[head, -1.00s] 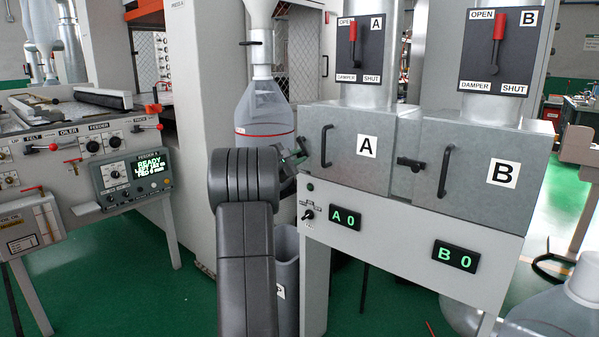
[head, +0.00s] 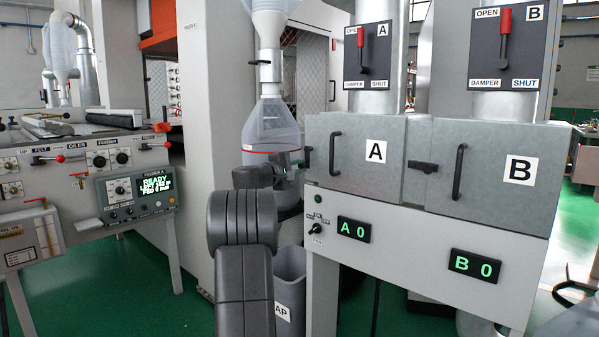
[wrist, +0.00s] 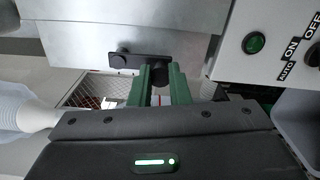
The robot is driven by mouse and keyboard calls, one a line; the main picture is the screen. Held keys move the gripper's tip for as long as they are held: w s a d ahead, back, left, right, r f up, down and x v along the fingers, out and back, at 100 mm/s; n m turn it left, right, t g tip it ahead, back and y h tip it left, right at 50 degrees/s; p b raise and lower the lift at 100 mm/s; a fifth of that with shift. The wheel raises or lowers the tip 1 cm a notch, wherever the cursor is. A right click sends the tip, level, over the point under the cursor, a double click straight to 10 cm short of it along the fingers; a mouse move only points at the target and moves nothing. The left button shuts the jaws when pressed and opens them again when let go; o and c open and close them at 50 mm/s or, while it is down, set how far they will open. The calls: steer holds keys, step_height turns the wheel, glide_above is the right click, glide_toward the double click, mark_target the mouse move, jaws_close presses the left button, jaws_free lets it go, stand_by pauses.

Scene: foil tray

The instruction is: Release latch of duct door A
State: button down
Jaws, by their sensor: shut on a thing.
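Duct door A (head: 350,185) is a grey metal door with a black handle (head: 334,153) and a white "A" label; it looks closed. Its dark latch is at the door's left edge, small and partly hidden in the head view. In the wrist view the latch (wrist: 125,60) is a short black bar with a knob at its right end. My gripper (wrist: 160,82) has green fingers, shut on that knob end. In the head view my arm stands left of the door and mostly hides the gripper.
Door B (head: 500,195) and its dark latch (head: 424,168) are to the right. Damper A's red-handled lever (head: 361,50) points up. Below are a switch (head: 316,228) and displays reading A 0 and B 0. A clear vessel (head: 272,125) and grey bin (head: 290,275) stand close to my arm.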

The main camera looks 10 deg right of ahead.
stand_by(0.3)
steer(key=c, duration=1.4)
jaws_free()
steer(key=shift+o, duration=0.2)
steer(key=shift+a, duration=0.1)
steer(key=v, duration=1.3)
steer(key=shift+s+a, duration=0.2)
steer(key=shift+a, duration=0.05)
steer(key=shift+d, duration=0.1)
steer(key=x, duration=1.3)
steer(key=shift+w+d, duration=0.25)
steer(key=shift+d, duration=0.05)
steer(key=shift+a, duration=0.1)
